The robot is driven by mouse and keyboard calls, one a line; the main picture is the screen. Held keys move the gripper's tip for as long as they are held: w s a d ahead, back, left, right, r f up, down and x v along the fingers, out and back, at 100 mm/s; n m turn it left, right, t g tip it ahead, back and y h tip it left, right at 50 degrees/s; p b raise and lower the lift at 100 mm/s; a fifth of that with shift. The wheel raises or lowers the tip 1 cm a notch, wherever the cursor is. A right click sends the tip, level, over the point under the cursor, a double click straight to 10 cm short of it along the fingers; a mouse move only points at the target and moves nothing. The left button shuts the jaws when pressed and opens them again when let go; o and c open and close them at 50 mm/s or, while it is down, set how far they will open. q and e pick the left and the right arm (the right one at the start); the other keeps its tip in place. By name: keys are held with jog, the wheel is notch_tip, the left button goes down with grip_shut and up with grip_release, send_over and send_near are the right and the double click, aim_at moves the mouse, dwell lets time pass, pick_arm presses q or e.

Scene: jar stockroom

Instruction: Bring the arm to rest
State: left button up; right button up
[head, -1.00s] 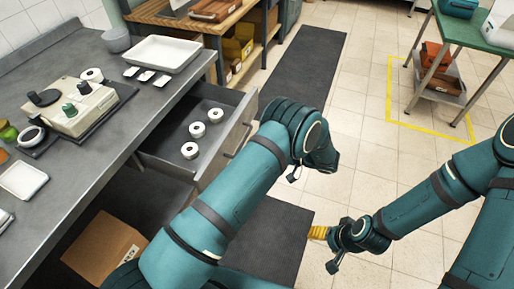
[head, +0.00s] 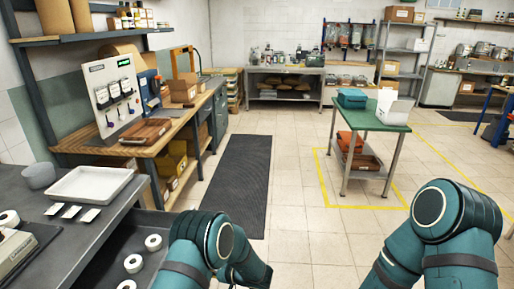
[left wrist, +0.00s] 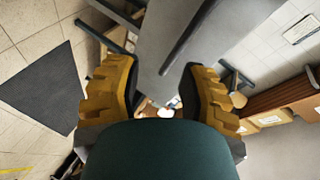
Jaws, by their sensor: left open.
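My left arm (head: 205,245) reaches in from the bottom of the head view, bent beside the open drawer; its gripper is hidden there. In the left wrist view my left gripper (left wrist: 158,95) shows its two yellow ridged fingers spread wide apart with nothing between them. A grey metal surface lies beyond the fingers. My right arm (head: 435,235) shows only at its bent joint at the lower right of the head view. My right gripper is outside both views.
The open drawer (head: 105,262) with white rolls (head: 133,263) is close to my left arm. A grey counter (head: 60,232) bears a white tray (head: 90,184). A green table (head: 372,118) stands ahead right. The floor around the dark mat (head: 236,180) is clear.

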pick_arm(q)
jog(key=s+d+f+n+t+h, duration=0.1)
jog(key=s+d+f+h, duration=0.1)
jog(key=s+f+h, duration=0.7)
jog(key=s+d+r+g+h, duration=0.1)
jog(key=s+h, duration=0.1)
jog(key=s, duration=0.3)
jog(key=s+d+r+n+g+h, duration=0.1)
jog(key=s+d+r+g+h, duration=0.1)
jog(key=s, duration=0.4)
jog(key=s+d+r+g+h, duration=0.1)
jog(key=s+r+g+h, duration=0.1)
jog(key=s, duration=0.3)
jog(key=shift+s+d+h, duration=0.25)
jog(key=shift+d+h, duration=0.05)
jog(key=shift+h, duration=0.6)
